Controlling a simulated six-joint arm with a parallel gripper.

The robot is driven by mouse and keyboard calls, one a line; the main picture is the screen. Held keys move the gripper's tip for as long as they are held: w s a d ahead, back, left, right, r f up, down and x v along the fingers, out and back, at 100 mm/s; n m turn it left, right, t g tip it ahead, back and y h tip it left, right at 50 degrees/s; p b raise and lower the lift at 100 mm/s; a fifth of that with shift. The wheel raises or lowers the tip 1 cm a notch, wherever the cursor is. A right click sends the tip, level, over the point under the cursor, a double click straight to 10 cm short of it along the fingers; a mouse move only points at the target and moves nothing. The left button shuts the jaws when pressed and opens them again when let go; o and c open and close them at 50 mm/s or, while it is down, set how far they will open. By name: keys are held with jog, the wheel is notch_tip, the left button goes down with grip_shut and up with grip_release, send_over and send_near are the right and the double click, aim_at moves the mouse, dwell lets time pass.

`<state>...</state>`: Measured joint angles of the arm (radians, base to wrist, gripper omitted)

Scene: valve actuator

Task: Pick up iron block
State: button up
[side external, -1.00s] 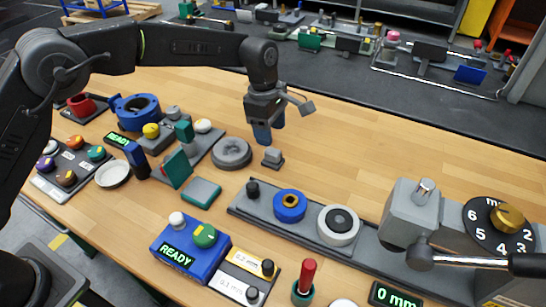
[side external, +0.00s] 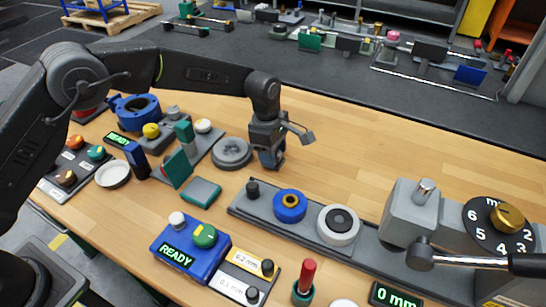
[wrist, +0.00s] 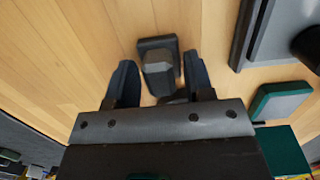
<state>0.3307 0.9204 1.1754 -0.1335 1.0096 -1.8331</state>
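The iron block is a small grey block with a wider base and a narrower top. In the wrist view the iron block (wrist: 158,62) stands on the wooden table between the two dark blue fingers of my gripper (wrist: 159,80). A gap shows between the block and each finger, so the gripper is open. In the side view my gripper (side external: 270,158) is low over the table with its fingers down around the block's spot. There the block is mostly hidden by the fingers.
A round grey disc (side external: 232,153) lies close to the left of my gripper. A grey rail with a blue ring (side external: 290,205) and a white ring (side external: 338,224) is in front. Bare table (side external: 350,140) is free to the right.

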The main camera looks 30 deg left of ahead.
grip_shut()
jog(key=shift+r, duration=0.1)
jog(key=shift+r, duration=0.1)
jog(key=shift+r, duration=0.2)
notch_tip(320, 180, up, 3)
jog(key=shift+r, duration=0.2)
jog(key=s+a+r, duration=0.1)
jog(key=a+r, duration=0.6)
jog(key=a, duration=0.4)
jog(key=shift+a, duration=0.3)
